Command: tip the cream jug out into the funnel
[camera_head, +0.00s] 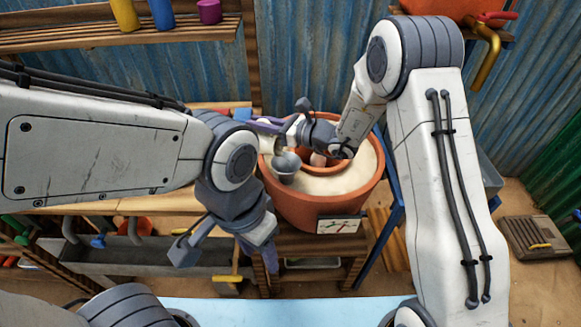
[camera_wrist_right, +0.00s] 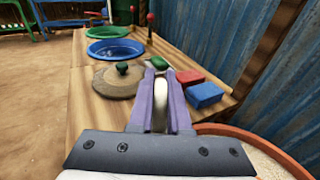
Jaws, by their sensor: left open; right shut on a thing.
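My right gripper (camera_head: 262,122) is shut, its purple fingers closed on a pale, cream-coloured thing that fits the cream jug (camera_wrist_right: 160,112). Only a narrow strip of it shows between the fingers in the right wrist view; its mouth and contents are hidden. A grey cone-shaped cup (camera_head: 287,163), which looks like the funnel, is at the left inside of a large terracotta pot (camera_head: 318,209), below my right wrist. My left gripper (camera_head: 222,248) is open and empty, pointing down left of the pot, apart from it.
A dial card (camera_head: 340,226) is at the pot's front. A corrugated wall (camera_head: 310,50) stands close behind.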

